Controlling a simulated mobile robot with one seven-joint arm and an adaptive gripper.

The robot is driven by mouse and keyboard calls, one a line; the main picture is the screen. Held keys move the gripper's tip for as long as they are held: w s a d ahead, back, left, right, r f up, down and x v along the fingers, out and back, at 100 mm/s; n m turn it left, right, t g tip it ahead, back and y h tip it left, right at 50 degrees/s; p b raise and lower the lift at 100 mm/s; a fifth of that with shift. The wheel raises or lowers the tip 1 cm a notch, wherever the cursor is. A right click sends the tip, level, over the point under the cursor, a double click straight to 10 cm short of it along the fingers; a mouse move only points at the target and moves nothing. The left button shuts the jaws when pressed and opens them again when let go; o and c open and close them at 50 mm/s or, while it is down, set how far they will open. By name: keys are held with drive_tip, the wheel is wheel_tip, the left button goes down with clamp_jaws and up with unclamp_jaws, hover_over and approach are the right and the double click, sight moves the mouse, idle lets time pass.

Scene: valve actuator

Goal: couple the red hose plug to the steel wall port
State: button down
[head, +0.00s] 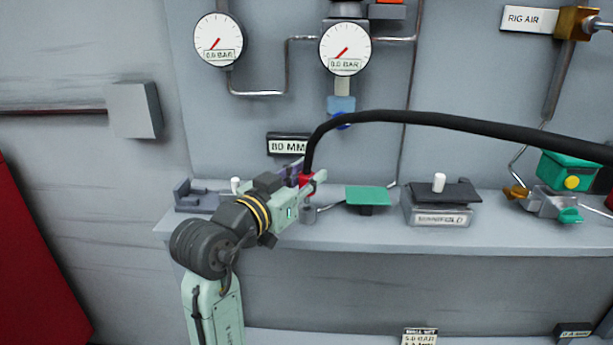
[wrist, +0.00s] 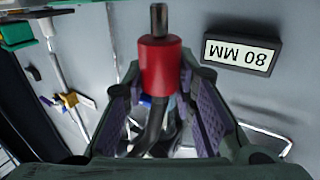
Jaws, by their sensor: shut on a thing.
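The red hose plug (head: 306,181) is held at the end of my gripper (head: 300,180), just above the shelf and below the 80 MM display. In the wrist view the red plug (wrist: 160,66) shows between the purple-padded fingers of my gripper (wrist: 160,90). Its bare metal tip points to the top of that upside-down picture, so downward in the room. The black hose (head: 430,117) rises from the plug and arches to the right. A small grey cylinder (head: 308,213) shows just below the plug. I cannot tell whether it is a separate part, and I cannot pick out the steel wall port for certain.
The 80 MM display (head: 288,144) is on the wall close behind my gripper. A blue-ended fitting (head: 341,105) hangs below the right gauge (head: 345,48). On the shelf (head: 400,235) stand a green-topped stand (head: 368,195) and a dark-topped block (head: 440,205) to the right.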

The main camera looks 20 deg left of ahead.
drive_tip(key=shift+f+b, duration=1.35)
drive_tip(key=shift+f, duration=0.3)
drive_tip(key=c, duration=1.2)
unclamp_jaws()
drive_tip(key=shift+c, duration=0.2)
drive_tip(key=v, duration=1.2)
